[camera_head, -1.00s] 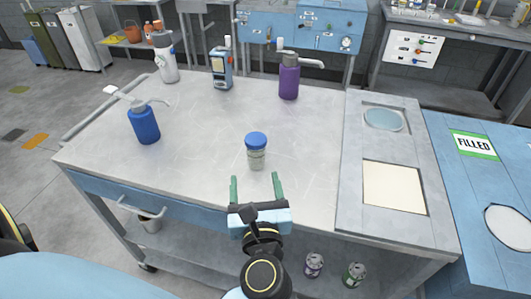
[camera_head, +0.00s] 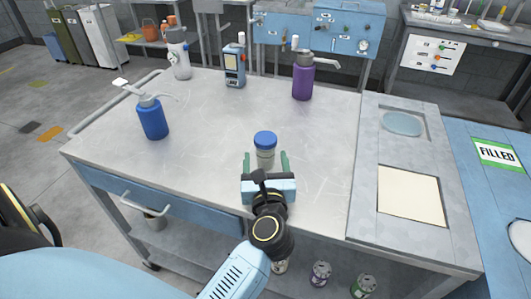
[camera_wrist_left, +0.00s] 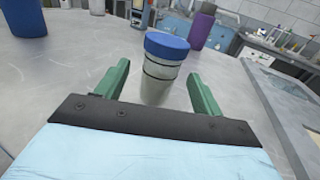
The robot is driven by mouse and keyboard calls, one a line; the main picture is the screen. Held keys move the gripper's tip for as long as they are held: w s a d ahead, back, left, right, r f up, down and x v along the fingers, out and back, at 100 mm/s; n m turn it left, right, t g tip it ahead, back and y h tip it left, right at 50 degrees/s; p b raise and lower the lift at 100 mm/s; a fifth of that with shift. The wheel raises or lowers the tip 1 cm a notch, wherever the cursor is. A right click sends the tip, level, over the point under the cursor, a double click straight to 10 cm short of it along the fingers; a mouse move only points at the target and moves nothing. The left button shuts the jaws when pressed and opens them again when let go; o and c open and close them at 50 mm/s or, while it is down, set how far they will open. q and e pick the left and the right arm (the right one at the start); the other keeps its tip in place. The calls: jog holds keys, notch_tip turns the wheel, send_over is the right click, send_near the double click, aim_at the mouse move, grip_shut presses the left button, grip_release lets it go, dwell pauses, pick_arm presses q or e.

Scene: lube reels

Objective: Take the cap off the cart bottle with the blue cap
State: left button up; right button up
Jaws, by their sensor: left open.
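The cart bottle is a small clear jar (camera_head: 265,155) with a blue cap (camera_head: 265,139), upright on the cart's metal top. The cap is on it. In the left wrist view the jar (camera_wrist_left: 158,88) and its blue cap (camera_wrist_left: 167,44) stand just beyond and between the green fingers. My left gripper (camera_head: 266,162) is open, with one finger to each side of the jar's lower part, below cap height. Whether the fingers touch the jar cannot be told, but gaps show in the wrist view. My right gripper is not in view.
The cart top (camera_head: 215,130) is clear around the jar. A blue pump bottle (camera_head: 153,118) stands left, a purple pump bottle (camera_head: 303,78) behind right, a white bottle (camera_head: 179,58) and a blue device (camera_head: 235,67) at the back. A recessed panel (camera_head: 412,195) lies right.

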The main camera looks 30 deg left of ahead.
aim_at(266, 137)
pick_arm(q)
jog(key=x, duration=0.4)
jog(key=shift+w, duration=0.25)
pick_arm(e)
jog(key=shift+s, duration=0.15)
pick_arm(q)
jog(key=shift+c, duration=0.4)
jog(key=c, duration=1)
notch_tip(266, 137, up, 4)
jog(key=shift+p, duration=0.95)
notch_tip(266, 137, up, 6)
jog(key=shift+p, duration=1)
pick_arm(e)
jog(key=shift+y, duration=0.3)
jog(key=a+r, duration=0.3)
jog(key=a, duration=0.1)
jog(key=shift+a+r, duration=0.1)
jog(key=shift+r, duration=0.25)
